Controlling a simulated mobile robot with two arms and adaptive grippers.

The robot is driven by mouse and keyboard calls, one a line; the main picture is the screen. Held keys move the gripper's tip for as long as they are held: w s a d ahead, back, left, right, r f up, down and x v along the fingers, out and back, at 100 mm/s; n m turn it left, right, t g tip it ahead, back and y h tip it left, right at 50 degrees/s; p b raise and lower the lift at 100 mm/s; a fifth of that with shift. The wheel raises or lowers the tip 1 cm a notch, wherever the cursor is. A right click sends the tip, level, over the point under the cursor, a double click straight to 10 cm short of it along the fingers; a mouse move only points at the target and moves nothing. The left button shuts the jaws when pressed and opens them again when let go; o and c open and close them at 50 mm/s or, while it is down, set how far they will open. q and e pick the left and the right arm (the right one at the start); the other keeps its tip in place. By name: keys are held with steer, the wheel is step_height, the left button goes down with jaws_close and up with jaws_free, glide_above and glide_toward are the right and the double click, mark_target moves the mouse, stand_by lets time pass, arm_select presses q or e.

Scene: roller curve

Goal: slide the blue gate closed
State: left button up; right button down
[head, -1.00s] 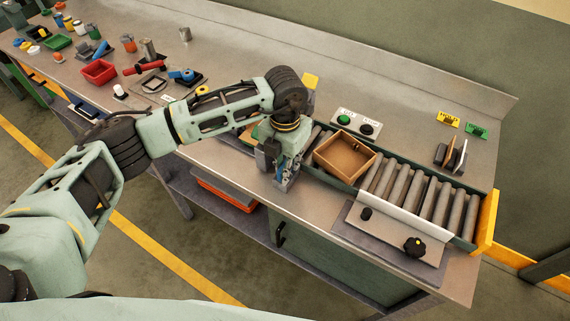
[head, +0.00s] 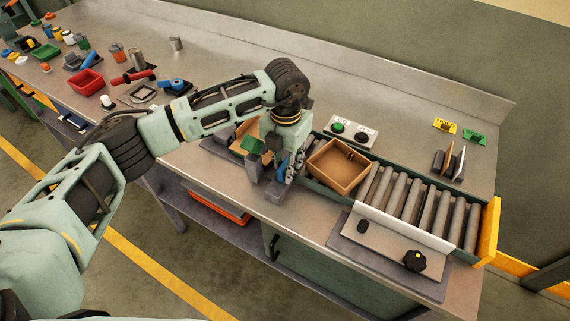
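My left gripper (head: 272,172) points down at the left end of the roller conveyor (head: 413,205), beside the tan tray. A small blue part (head: 282,173), which looks like the blue gate, shows at its fingers. The gripper and wrist hide most of it, so I cannot tell whether the fingers hold it, touch it or stand beside it. The tan tray (head: 339,167) sits on the rollers just right of the gripper. My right gripper is not in view.
A plate with a black knob (head: 414,260) lies in front of the rollers. A yellow end plate (head: 488,231) closes the right end. A red bin (head: 86,82) and several small items fill the far left.

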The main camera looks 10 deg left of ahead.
mark_target(286, 163)
arm_select(q)
steer(key=shift+o, duration=0.6)
steer(key=shift+s, duration=0.15)
steer(key=shift+r, duration=0.1)
step_height(286, 163, up, 12)
steer(key=shift+s+f, duration=0.1)
steer(key=shift+f, duration=0.1)
stand_by(0.5)
